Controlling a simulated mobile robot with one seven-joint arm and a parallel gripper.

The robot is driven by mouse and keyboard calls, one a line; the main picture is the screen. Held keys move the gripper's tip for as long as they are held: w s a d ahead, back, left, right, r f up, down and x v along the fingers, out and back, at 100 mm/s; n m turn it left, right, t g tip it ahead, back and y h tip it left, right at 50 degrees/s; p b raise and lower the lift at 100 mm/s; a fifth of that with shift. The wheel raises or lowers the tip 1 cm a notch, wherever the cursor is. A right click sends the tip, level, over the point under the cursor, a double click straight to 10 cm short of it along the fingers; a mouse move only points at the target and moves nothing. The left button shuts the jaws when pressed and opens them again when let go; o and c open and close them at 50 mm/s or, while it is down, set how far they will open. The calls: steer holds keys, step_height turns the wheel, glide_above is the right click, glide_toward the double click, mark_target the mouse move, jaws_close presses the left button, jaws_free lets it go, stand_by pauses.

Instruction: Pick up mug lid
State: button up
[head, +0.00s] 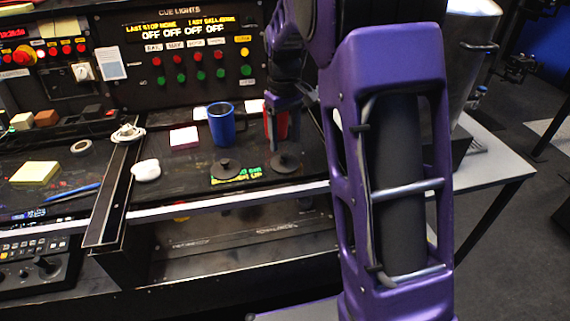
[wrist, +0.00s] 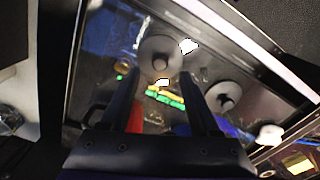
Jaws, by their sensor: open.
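Two dark round lids with centre knobs lie on the black desk. The left lid (head: 227,171) also shows in the wrist view (wrist: 213,103), beside one finger. The right lid (head: 287,165) shows in the wrist view (wrist: 147,50) just beyond and roughly between my fingertips. My gripper (wrist: 160,76) is open and empty above the desk, pointing down. In the head view my gripper (head: 281,122) is partly hidden by my arm and overlaps a red mug (head: 282,122). A blue mug (head: 222,127) stands upright to the left of it.
A white mouse (head: 146,170) and a slanted dark rail (head: 110,200) lie left of the lids. A pink note pad (head: 184,137) lies behind. The cue light panel (head: 190,60) stands at the back. The desk's pale front edge (head: 180,210) runs close to the lids.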

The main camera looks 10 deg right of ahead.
mark_target(285, 154)
step_height(285, 154, down, 4)
steer(key=shift+f+b, duration=0.1)
steer(key=shift+b, duration=0.25)
jaws_close()
